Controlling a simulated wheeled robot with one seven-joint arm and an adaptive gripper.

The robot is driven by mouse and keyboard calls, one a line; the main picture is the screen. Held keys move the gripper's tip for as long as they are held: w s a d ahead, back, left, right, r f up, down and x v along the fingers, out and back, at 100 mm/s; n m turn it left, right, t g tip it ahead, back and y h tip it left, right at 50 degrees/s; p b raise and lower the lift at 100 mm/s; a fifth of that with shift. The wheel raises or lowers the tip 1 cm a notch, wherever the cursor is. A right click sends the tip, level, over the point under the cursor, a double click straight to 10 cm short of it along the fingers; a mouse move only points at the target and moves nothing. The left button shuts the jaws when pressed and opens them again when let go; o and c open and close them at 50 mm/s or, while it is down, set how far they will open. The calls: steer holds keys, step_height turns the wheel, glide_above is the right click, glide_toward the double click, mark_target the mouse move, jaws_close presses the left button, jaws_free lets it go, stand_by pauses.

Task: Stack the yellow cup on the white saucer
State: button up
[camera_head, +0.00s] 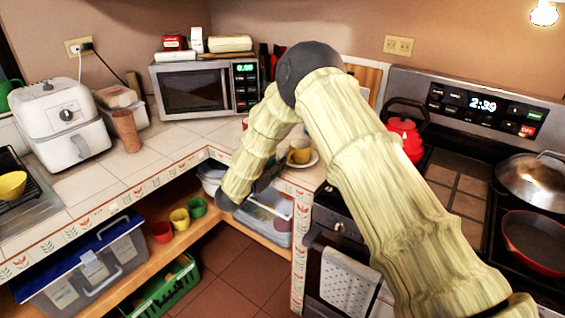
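A yellow cup (299,152) stands upright on the counter left of the stove, beyond my forearm. A white saucer (314,161) shows at its base; the cup appears to be on it, though I cannot tell if it is seated flat. My gripper (272,174) is small and dark, left of and lower than the cup, near the counter edge. Its fingers are partly hidden and too small to read, so I cannot tell whether it is open or holds anything. Another yellow cup (180,219) sits on the lower shelf between a red cup (161,231) and a green cup (196,207).
A microwave (192,90) and a white air fryer (62,122) stand on the counter. A red kettle (405,137) and pans are on the stove (468,204) at right. A clear bin (272,222) is under the counter. The tiles before the microwave are mostly clear.

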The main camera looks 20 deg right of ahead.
steer(key=b+v, duration=0.1)
steer(key=v, duration=0.5)
steer(key=shift+s+a+b, duration=0.2)
steer(key=shift+a+b, duration=0.05)
steer(key=shift+b, duration=0.05)
steer(key=s+d+f+n+g+y, duration=0.15)
steer(key=s+f+n+y, duration=0.35)
steer(key=s+f+n, duration=0.65)
steer(key=s+d+f+n+t+y, duration=0.15)
steer(key=s+f+n+y, duration=0.5)
steer(key=f+n, duration=0.95)
steer(key=s+d+f+n+g+y, duration=0.1)
steer(key=s+n, duration=0.5)
steer(key=s, duration=0.6)
steer(key=s+d+f+n+g+y, duration=0.1)
steer(key=s+f+n+g, duration=0.3)
steer(key=s, duration=0.9)
steer(key=s+d+f+n+g+y, duration=0.1)
steer(key=s+f+n+g, duration=0.1)
steer(key=s+n+g, duration=0.3)
steer(key=s+n, duration=0.3)
steer(key=s, duration=0.4)
steer(key=shift+s+f+n+g, duration=0.15)
steer(key=shift+s+n+g, duration=0.05)
steer(key=shift+n+g, duration=0.2)
steer(key=shift+d, duration=0.1)
